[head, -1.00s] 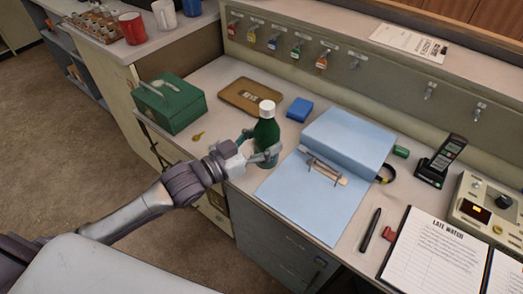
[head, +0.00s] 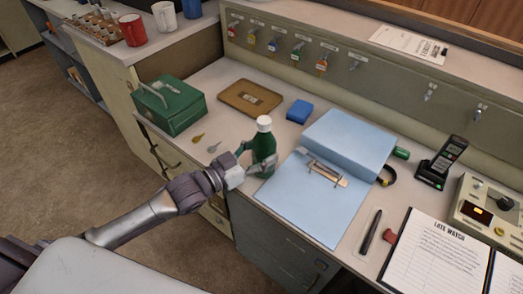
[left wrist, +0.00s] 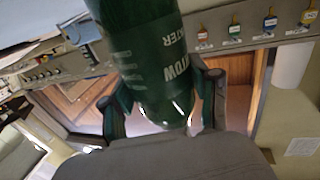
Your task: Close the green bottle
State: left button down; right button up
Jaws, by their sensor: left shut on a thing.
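The green bottle (head: 264,146) stands about upright near the front edge of the desk, with a white cap (head: 264,123) at its top. I cannot tell how tightly the cap sits. My left gripper (head: 257,163) is shut around the lower body of the bottle. In the left wrist view the bottle (left wrist: 150,60) with pale lettering fills the middle, between the two fingers (left wrist: 160,105); its cap is out of that view. I cannot tell whether its base touches the desk. My right gripper is not in view.
Left of the bottle are a green cash box (head: 170,106), a brown tray (head: 250,98) and two small keys (head: 205,142). A blue block (head: 299,111) is behind it. A blue binder (head: 345,140) lies close on the right.

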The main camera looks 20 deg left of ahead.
pick_arm(q)
jog(key=shift+f, duration=0.5)
jog(key=shift+c, duration=1.3)
grip_release()
jog(key=shift+r, duration=0.2)
jog(key=v, duration=1.2)
jog(key=shift+r, duration=0.45)
jog(key=shift+f, duration=0.1)
